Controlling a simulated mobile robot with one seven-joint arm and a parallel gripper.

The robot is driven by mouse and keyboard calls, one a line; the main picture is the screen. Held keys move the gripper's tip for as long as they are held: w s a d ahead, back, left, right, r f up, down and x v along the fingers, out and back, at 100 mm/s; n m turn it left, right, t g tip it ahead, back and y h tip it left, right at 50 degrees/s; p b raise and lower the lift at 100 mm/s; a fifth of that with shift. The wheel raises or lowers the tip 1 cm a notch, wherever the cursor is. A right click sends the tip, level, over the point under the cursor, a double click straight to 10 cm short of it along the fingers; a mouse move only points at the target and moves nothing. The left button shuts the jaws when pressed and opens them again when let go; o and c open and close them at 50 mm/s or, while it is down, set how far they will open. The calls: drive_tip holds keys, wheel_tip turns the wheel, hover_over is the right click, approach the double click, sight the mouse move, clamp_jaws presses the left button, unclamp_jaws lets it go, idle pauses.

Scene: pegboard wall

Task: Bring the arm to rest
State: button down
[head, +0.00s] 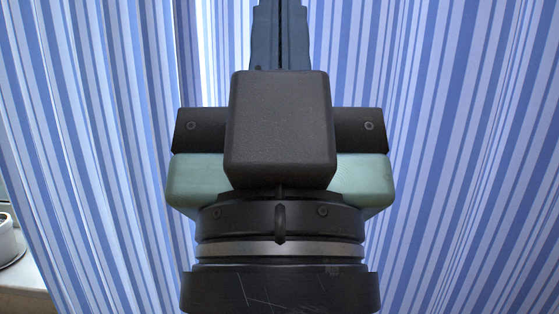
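My gripper (281,32) stands upright in the middle of the head view, seen close up. Its two blue-grey fingers are side by side at the top edge, with only a thin dark line between them. They look shut, with nothing visible between them. The fingertips are at or past the top of the picture. A dark boxy housing hides the base of the fingers and the middle of the pale green hand body.
A blue and white striped curtain (460,150) fills the background on both sides. At the lower left edge, part of a white pot (8,240) stands on a pale sill (25,285). No pegboard shows.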

wheel_tip(320, 180, up, 18)
drive_tip(key=p, duration=1.5)
drive_tip(key=shift+p, duration=0.35)
drive_tip(key=shift+a+f, duration=0.1)
